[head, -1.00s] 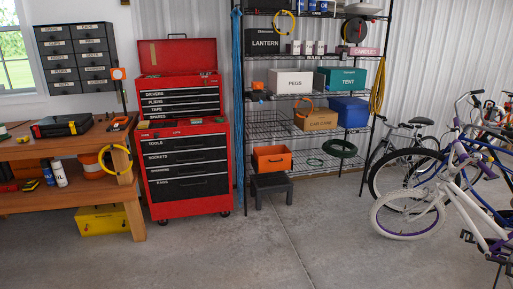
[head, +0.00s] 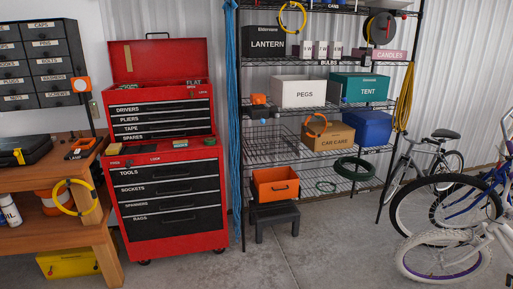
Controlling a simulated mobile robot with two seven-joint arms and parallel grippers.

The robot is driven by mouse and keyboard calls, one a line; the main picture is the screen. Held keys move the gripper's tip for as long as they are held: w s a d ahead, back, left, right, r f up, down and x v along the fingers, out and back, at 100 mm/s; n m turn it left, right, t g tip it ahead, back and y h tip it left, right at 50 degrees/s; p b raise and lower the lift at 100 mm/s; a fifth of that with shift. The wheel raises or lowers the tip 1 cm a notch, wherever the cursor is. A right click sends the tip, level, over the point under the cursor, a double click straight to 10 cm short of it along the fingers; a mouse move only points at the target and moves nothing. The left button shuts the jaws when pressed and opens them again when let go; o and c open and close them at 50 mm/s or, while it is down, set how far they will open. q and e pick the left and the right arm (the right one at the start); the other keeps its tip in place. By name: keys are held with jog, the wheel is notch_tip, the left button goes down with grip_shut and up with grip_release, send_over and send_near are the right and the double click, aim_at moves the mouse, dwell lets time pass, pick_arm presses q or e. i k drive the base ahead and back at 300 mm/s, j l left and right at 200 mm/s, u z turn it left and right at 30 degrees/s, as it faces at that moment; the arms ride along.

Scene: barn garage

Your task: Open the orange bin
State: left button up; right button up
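The orange bin (head: 276,188) is a small box with a dark handle slot on its front. It sits low at the left end of the shelving unit, just above a dark step stool. Its top looks open and its inside shows dark orange; I cannot make out a separate lid. Neither of my grippers shows in the head view.
A red tool chest (head: 165,205) stands left of the bin, and a wooden workbench (head: 88,222) is at far left. The black step stool (head: 274,214) stands in front of the shelving (head: 345,184). Bicycles (head: 440,215) stand at right. The concrete floor (head: 300,262) ahead is clear.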

aim_at(281, 183)
jog(key=i, duration=2.85)
